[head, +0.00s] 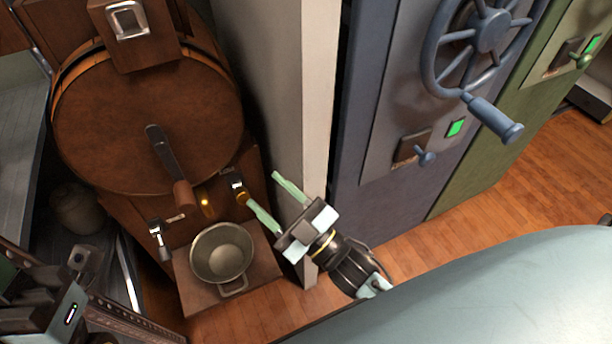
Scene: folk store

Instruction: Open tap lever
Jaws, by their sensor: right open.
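The wooden barrel unit (105,125) stands at the left. A small metal tap fitting (158,238) shows at the lower left of its front. Another dark metal fitting (238,181) shows at its lower right. I cannot tell which is the tap lever. My right gripper (260,187) is open, with two pale green fingers spread apart and nothing between them. Its left fingertip is close to the right fitting; I cannot tell if they touch. A metal pot (221,254) sits below, between the fittings. My left gripper's fingers are not visible.
A pale post (298,120) stands just right of the barrel. Blue-grey cabinet (375,205) with a handwheel (489,31) is farther right. Wooden floor (420,258) is open below the cabinets.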

